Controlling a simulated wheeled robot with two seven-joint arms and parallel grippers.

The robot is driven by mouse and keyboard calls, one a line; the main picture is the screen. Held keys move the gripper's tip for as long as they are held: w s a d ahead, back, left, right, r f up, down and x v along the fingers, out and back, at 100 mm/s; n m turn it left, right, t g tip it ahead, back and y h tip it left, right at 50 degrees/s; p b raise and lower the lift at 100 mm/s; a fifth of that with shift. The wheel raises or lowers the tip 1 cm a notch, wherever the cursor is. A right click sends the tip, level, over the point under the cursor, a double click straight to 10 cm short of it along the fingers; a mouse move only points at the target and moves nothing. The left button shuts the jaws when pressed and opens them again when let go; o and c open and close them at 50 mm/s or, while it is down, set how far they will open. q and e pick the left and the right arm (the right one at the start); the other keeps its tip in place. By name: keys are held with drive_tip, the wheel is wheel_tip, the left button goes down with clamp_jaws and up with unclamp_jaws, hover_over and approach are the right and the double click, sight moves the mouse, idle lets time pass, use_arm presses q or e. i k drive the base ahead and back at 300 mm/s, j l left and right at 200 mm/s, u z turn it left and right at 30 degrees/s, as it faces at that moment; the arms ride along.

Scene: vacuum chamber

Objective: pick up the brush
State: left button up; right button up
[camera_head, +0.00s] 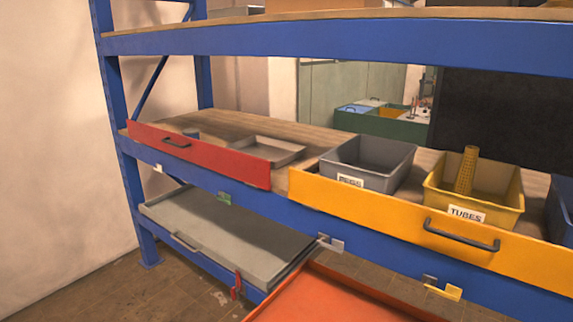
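I cannot make out a brush in the head view. Neither of my grippers shows in this view. A yellow bin (505,209) labelled TUBES stands on the middle shelf at the right, with a yellow perforated tube (466,170) leaning upright in it. A grey bin (382,179) labelled PEGS stands to its left. A shallow grey metal tray (290,156) lies further left, behind the red panel (220,161). A small dark object (192,132) lies near that panel, partly hidden and too small to identify.
The blue shelf rack (123,165) fills the view. A yellow panel (380,215) with a dark handle runs along the front right. A grey drawer (215,235) sits below, and an orange-red tray (340,299) juts out at the bottom. Wooden shelf shows bare around the metal tray.

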sight(310, 166)
drive_tip(key=i+j, duration=0.15)
drive_tip(key=j, duration=0.25)
drive_tip(key=i+j, duration=0.15)
drive_tip(key=j, duration=0.2)
drive_tip(key=i+j+z, duration=0.1)
drive_tip(key=j, duration=0.3)
drive_tip(key=i+j, duration=0.2)
drive_tip(key=j, duration=0.2)
drive_tip(key=i+j, duration=0.15)
drive_tip(key=j, duration=0.2)
drive_tip(key=i+j+z, duration=0.1)
drive_tip(key=j, duration=0.3)
drive_tip(key=i+j, duration=0.2)
drive_tip(key=j, duration=0.2)
drive_tip(key=i+j, duration=0.1)
drive_tip(key=j, duration=0.3)
drive_tip(key=z, duration=0.05)
